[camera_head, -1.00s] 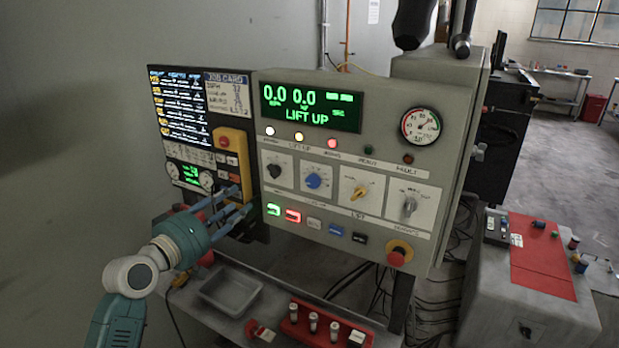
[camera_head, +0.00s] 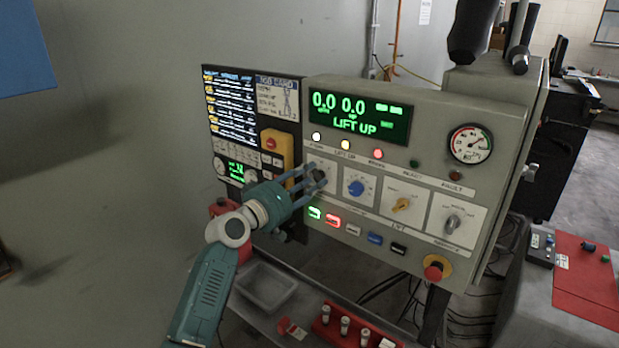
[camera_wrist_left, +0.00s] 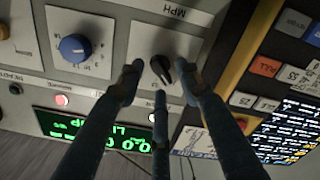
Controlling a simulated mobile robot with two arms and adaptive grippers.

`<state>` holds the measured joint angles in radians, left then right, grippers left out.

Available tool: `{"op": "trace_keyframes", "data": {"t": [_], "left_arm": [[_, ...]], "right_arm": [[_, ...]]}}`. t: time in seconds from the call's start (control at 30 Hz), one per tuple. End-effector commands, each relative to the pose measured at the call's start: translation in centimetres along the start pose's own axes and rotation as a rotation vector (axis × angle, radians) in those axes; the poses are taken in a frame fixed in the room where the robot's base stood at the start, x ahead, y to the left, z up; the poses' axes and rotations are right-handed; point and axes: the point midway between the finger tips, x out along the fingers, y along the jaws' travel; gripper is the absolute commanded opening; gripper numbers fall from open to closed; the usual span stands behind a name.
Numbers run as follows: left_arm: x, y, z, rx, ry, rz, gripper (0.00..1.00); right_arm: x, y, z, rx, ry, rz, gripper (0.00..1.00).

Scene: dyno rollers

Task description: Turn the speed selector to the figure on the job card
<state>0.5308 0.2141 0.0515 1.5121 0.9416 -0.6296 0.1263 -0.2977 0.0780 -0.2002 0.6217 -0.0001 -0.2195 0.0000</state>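The speed selector is the black pointer knob (camera_head: 318,176) at the left of the row of knobs on the grey panel. In the left wrist view the black knob (camera_wrist_left: 160,69) sits on a white plate marked MPH. My left gripper (camera_head: 311,178) is right in front of it. In the left wrist view the three spread fingertips of the left gripper (camera_wrist_left: 160,83) stand around the knob, with visible gaps. I cannot tell how deep they reach. The job card (camera_head: 278,98) is at the panel's upper left; its figures are too blurred to read. My right gripper is not in view.
Lit buttons (camera_head: 333,220) lie below. A yellow box with a red button (camera_head: 272,137) is left of the knob. A grey tray (camera_head: 268,287) sits beneath.

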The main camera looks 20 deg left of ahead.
Motion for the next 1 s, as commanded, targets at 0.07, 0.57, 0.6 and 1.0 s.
{"op": "trace_keyframes", "data": {"t": [0.07, 0.57, 0.6, 1.0], "left_arm": [[0.1, 0.0, 0.0, 0.000, 0.000, 0.001, 0.35], [0.0, 0.0, 0.0, 0.002, 0.001, 0.000, 0.00], [0.0, 0.0, 0.0, 0.004, 0.001, 0.000, 0.00], [0.0, -0.2, 0.3, 0.174, 0.002, 0.001, 0.00]], "right_arm": [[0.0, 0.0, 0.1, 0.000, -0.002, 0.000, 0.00], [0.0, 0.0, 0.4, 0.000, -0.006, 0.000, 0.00], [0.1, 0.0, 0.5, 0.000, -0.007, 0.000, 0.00], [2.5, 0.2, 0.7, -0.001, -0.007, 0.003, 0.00]]}}
